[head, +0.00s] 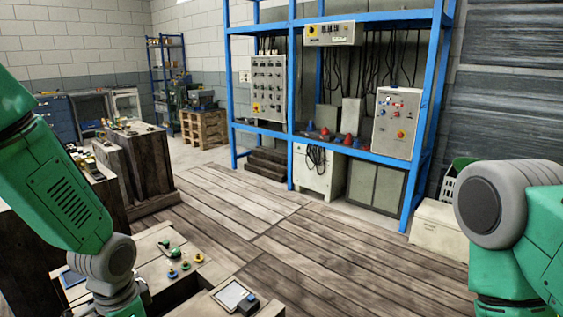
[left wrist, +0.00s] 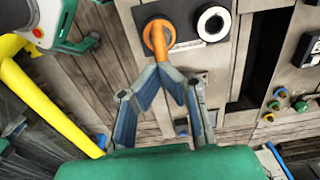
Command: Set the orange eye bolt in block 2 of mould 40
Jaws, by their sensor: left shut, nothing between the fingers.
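In the head view the left gripper and the orange bolt are out of sight. My right gripper is not in view. No block or mould number is legible.
A blue rack (head: 231,85) with control boxes stands behind. The plank floor (head: 330,250) is clear.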

